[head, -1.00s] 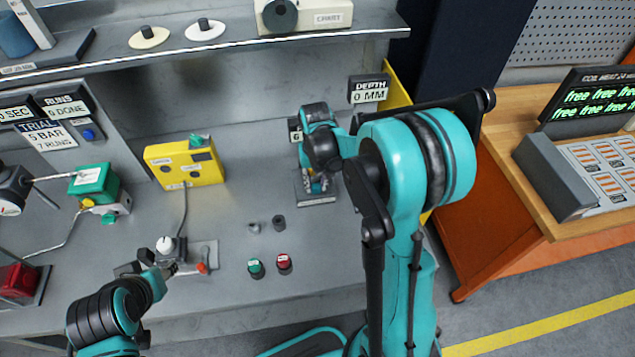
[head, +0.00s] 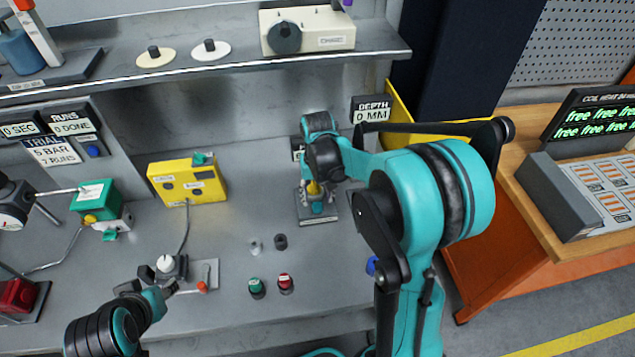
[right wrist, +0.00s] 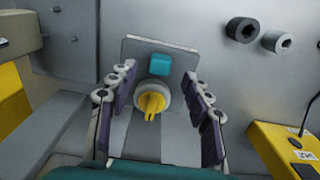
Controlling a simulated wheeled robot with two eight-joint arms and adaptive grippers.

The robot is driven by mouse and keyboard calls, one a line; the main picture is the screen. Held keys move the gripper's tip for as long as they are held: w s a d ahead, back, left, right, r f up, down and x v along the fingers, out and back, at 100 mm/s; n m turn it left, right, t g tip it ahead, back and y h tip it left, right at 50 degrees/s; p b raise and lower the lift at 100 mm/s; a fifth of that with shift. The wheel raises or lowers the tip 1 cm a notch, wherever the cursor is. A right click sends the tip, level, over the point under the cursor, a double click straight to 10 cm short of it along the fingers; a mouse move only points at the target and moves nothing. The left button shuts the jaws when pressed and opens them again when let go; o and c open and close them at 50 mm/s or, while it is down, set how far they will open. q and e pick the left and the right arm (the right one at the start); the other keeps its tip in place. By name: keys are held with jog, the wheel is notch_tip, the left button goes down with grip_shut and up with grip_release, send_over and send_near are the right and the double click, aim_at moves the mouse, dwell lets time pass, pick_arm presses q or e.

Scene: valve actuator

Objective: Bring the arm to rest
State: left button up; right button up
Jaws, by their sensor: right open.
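My right arm reaches over the bench, and my right gripper (head: 318,181) hangs above a grey plate fixture (head: 331,218) with a yellow knob (head: 313,188) and a teal block (head: 318,208). In the right wrist view, the open gripper (right wrist: 160,76) has its fingers apart on either side of the yellow knob (right wrist: 151,102) and teal block (right wrist: 160,64). Nothing is held between them. My left gripper (head: 170,288) is at the lower left, beside a small device with a white knob (head: 165,263). Its jaws are too small to read.
A yellow box (head: 188,181) and green unit (head: 95,200) stand on the left of the bench. Green (head: 256,287) and red (head: 286,283) buttons sit near its front. A shelf (head: 230,67) runs above. A depth display (head: 372,110) stands behind the right arm.

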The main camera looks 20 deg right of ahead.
notch_tip(320, 180, up, 9)
jog(key=s+a+f+n+t+b, duration=0.1)
jog(key=s+a+f+t+b, duration=0.1)
jog(key=s, duration=0.5)
jog(key=s+a+f+n+t+b, duration=0.1)
jog(key=s+a+f+t+b, duration=0.2)
jog(key=s, duration=0.5)
jog(key=shift+s+a+n+t, duration=0.2)
jog(key=shift+a+n+t, duration=0.2)
jog(key=shift+a+t, duration=0.55)
